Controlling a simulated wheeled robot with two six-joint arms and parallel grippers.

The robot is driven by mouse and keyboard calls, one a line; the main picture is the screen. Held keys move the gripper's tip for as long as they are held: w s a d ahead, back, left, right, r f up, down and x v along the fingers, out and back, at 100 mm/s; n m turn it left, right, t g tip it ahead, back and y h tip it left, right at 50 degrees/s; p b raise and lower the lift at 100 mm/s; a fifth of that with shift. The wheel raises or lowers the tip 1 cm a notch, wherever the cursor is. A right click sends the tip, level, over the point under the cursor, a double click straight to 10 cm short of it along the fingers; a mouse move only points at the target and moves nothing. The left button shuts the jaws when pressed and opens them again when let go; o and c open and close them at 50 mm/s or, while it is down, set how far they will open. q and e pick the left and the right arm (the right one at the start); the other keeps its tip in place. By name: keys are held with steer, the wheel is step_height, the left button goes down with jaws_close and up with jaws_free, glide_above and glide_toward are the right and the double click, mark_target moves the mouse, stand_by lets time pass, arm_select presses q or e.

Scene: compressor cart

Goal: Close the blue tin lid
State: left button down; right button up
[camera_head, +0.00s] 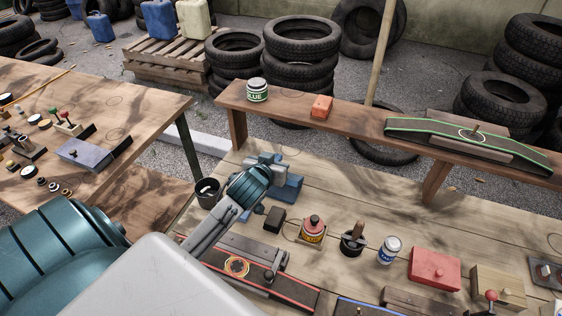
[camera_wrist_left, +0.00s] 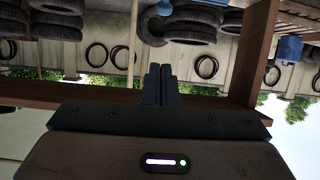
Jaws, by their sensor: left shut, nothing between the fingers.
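The blue tin (camera_head: 93,153) is a greyish-blue box on the left table. A dark, tilted panel at its right edge looks like its raised lid (camera_head: 119,147); I cannot make out the hinge. My left gripper (camera_wrist_left: 161,75) is shut, with its dark fingers pressed together and empty in the left wrist view. In the head view my left arm reaches over the right bench, well to the right of the tin and apart from it. Its fingertips are not clear there. The tin does not show in the wrist view. My right gripper is not in view.
The left table (camera_head: 110,97) holds several small parts near the tin. A red-knobbed device (camera_head: 65,122) stands behind the tin. The right bench carries a blue vise (camera_head: 288,187), a red box (camera_head: 434,268) and jars. A raised wooden shelf (camera_head: 350,117) runs behind it.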

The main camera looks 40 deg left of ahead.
arm_select(q)
steer(key=p+x, duration=0.1)
steer(key=x, duration=0.5)
steer(key=shift+w+a+f, duration=0.15)
steer(key=shift+w+f, duration=0.05)
steer(key=shift+w, duration=0.05)
steer(key=shift+s+d+f+p, duration=0.3)
steer(key=shift+s+f+p, duration=0.35)
steer(key=shift+s+f, duration=0.35)
steer(key=shift+s+d+f, duration=0.15)
steer(key=shift+s+f, duration=0.1)
steer(key=shift+s, duration=0.15)
steer(key=shift+f, duration=0.15)
